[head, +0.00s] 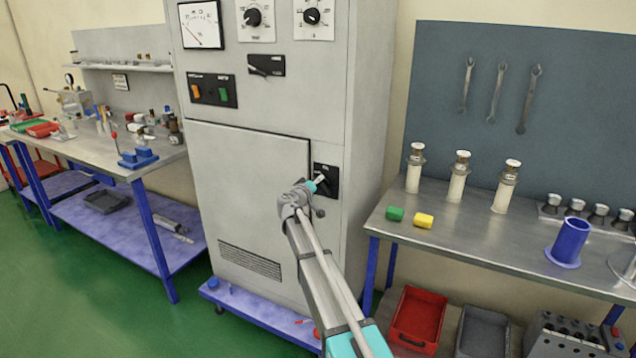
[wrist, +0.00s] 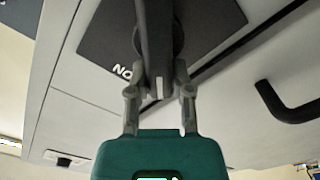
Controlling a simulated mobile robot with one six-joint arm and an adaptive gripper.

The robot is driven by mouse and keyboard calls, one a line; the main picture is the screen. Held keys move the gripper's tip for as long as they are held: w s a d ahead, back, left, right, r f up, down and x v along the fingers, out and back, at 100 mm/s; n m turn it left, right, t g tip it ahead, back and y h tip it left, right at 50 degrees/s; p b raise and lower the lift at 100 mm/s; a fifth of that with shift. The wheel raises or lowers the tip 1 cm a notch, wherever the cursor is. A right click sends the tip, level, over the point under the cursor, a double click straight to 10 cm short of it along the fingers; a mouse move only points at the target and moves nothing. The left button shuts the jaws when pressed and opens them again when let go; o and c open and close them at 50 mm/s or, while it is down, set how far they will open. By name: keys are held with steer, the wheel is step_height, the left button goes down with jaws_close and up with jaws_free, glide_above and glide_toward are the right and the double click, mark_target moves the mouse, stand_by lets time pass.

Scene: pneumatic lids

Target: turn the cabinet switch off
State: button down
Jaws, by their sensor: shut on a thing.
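The cabinet switch is a black plate (head: 331,189) with a rotary handle, on the grey cabinet (head: 245,180) right of its door. In the wrist view the plate (wrist: 105,38) fills the top, with white letters reading "NO" as the picture shows them. The dark switch handle (wrist: 155,45) runs down from the plate's middle between my two fingertips. My gripper (wrist: 159,88) is shut on this handle, one finger on each side. In the head view my gripper (head: 319,184) is at the switch and partly covers it, so the handle's angle is hard to read there.
A black door handle (wrist: 288,108) juts out close to the right of my gripper in the wrist view. A workbench (head: 480,232) with bottles stands to the right.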

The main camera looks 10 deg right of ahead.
steer(key=n, duration=0.3)
steer(key=f+n, duration=0.1)
steer(key=shift+w+a+n+b, duration=0.2)
steer(key=shift+a+n+b, duration=0.1)
steer(key=shift+b, duration=0.1)
steer(key=n, duration=0.4)
steer(key=shift+f+b, duration=0.4)
steer(key=shift+n, duration=0.3)
steer(key=c, duration=0.5)
jaws_free()
steer(key=v, duration=1.1)
steer(key=shift+s+a, duration=0.2)
steer(key=shift+s, duration=0.15)
